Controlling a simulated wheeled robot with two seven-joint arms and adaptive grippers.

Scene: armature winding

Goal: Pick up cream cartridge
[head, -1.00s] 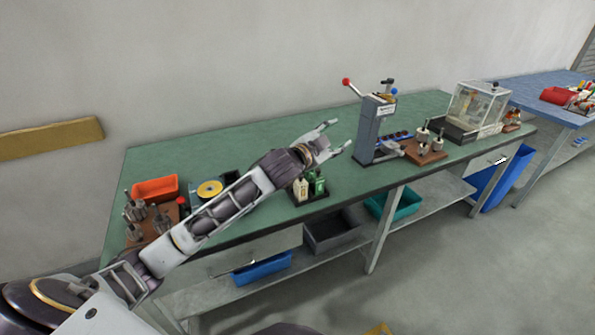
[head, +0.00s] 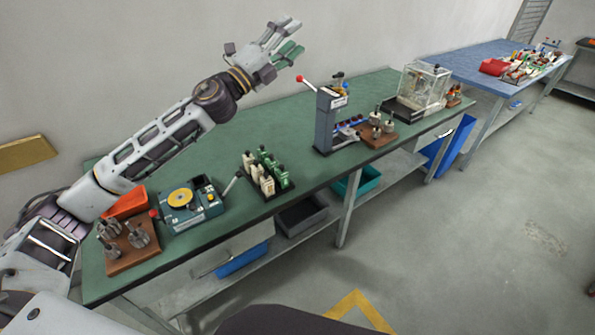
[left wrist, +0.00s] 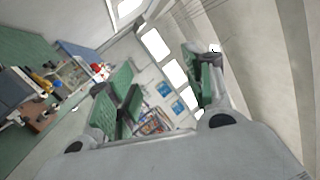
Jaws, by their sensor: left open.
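Several cream cartridges (head: 265,184) stand upright in a small black rack (head: 281,192) on the green bench, beside a row of green cartridges (head: 277,174). My left gripper (head: 290,38) is open and empty, raised well above the bench in front of the wall, up and to the right of the rack in the head view. Its two green-padded fingers stand apart in the left wrist view (left wrist: 160,88), with nothing between them. The cartridges do not show clearly in the left wrist view. My right gripper is not in view.
A teal winding machine (head: 190,205) with a yellow disc stands left of the rack, by an orange bin (head: 126,204) and a brown block with metal armatures (head: 128,254). A grey press (head: 328,120) stands to the right. Bench behind the rack is clear.

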